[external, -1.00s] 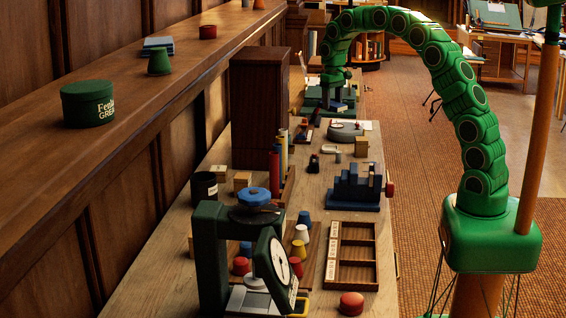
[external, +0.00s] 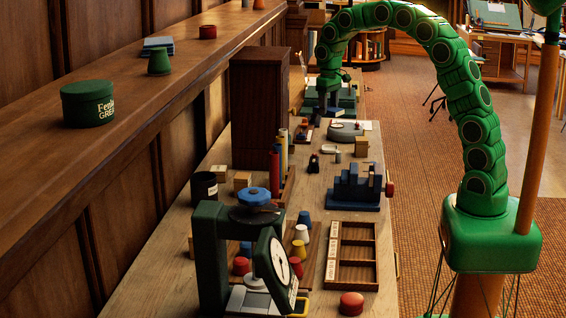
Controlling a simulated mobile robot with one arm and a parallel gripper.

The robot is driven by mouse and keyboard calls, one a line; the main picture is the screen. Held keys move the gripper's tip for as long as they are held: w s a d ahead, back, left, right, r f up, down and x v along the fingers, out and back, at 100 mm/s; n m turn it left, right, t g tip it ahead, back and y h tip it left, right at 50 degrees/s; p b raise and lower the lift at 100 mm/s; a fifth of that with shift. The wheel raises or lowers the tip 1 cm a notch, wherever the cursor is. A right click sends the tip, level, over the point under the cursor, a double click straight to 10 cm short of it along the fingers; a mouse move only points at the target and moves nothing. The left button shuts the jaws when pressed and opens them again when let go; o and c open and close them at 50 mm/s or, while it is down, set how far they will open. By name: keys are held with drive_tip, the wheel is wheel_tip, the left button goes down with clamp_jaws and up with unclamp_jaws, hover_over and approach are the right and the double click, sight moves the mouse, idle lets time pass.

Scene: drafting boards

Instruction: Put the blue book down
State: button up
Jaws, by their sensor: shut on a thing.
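My gripper (external: 324,104) is at the far end of the long workbench (external: 150,270), low over the green equipment there. It is small in the picture and its fingers are hard to make out. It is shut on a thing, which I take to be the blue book. The book is mostly hidden at the gripper now, and I cannot tell whether it touches the surface below.
A tall brown cabinet (external: 259,110) stands left of the gripper. A round grey device (external: 345,131), a blue stepped block (external: 356,187), a wooden tray (external: 351,287) and a green scale (external: 212,260) stand nearer. Slate-blue flat items (external: 157,45) lie on the ledge.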

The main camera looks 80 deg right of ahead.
drive_tip(key=s+a+f+n, duration=0.1)
drive_tip(key=s+a+n, duration=0.35)
drive_tip(key=a, duration=1.15)
drive_tip(key=s+a+f+n, duration=0.15)
drive_tip(key=s+a, duration=0.55)
drive_tip(key=a, duration=0.9)
hover_over(314, 187)
drive_tip(key=shift+n, duration=0.3)
drive_tip(key=shift+s+d+f, duration=0.1)
drive_tip(key=shift+f, duration=2)
drive_tip(key=shift+s+d+f, duration=0.1)
drive_tip(key=shift+f, duration=2)
drive_tip(key=shift+w+f, duration=0.15)
drive_tip(key=shift+f, duration=1.65)
drive_tip(key=shift+f, duration=0.1)
